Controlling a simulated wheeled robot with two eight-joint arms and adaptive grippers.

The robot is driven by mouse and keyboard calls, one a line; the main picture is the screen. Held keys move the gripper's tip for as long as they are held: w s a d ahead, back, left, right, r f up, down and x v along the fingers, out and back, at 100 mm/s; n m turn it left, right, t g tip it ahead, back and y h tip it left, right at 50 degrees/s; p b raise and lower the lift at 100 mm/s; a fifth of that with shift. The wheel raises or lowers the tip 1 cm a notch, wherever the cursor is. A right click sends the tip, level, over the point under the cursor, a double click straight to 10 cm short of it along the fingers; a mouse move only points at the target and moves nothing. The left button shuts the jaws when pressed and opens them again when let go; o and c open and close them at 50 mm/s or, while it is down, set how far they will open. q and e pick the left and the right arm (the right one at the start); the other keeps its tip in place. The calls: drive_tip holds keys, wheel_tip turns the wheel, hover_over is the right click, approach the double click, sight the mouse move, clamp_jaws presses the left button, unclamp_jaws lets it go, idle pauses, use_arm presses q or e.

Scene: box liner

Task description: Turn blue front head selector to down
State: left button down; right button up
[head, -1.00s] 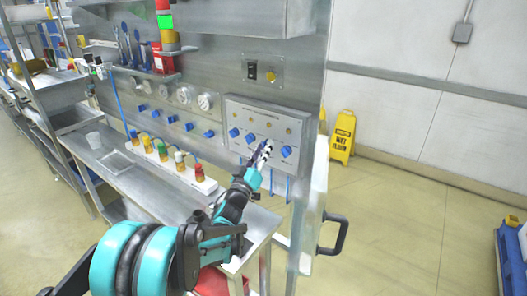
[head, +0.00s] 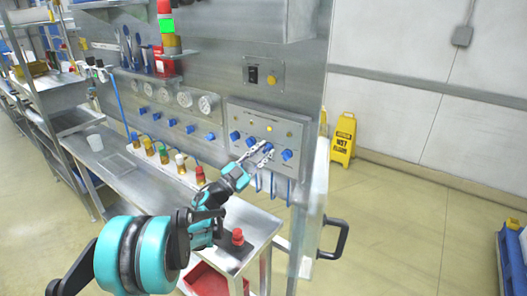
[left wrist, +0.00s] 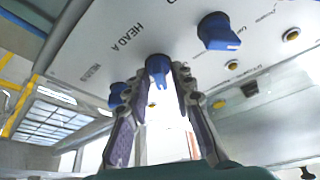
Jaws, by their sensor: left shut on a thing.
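A grey control panel (head: 262,120) on the steel wall carries a row of blue selector knobs. My left gripper (head: 265,150) is at the third knob from the left. In the left wrist view its two fingers are shut around a blue selector (left wrist: 158,66), beneath the printed words "HEAD A". Its pointer direction is partly hidden by the fingers. A larger-looking blue knob (left wrist: 218,32) stands to the right, and another blue knob (left wrist: 117,92) shows left behind the finger. My right gripper is not in view.
A steel bench (head: 130,178) below holds a white strip with colour-capped bottles (head: 180,160) and a red-capped item (head: 237,237) near its right end. A black door handle (head: 335,236) sticks out at the right. A yellow wet-floor sign (head: 343,138) stands beyond.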

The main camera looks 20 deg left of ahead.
use_arm(q)
drive_tip(key=shift+m+g+h+p, duration=0.5)
drive_tip(key=shift+m+g, duration=0.3)
drive_tip(key=shift+m, duration=1.7)
drive_tip(key=c, duration=1.6)
unclamp_jaws()
drive_tip(key=v, duration=1.2)
drive_tip(key=shift+a, duration=0.15)
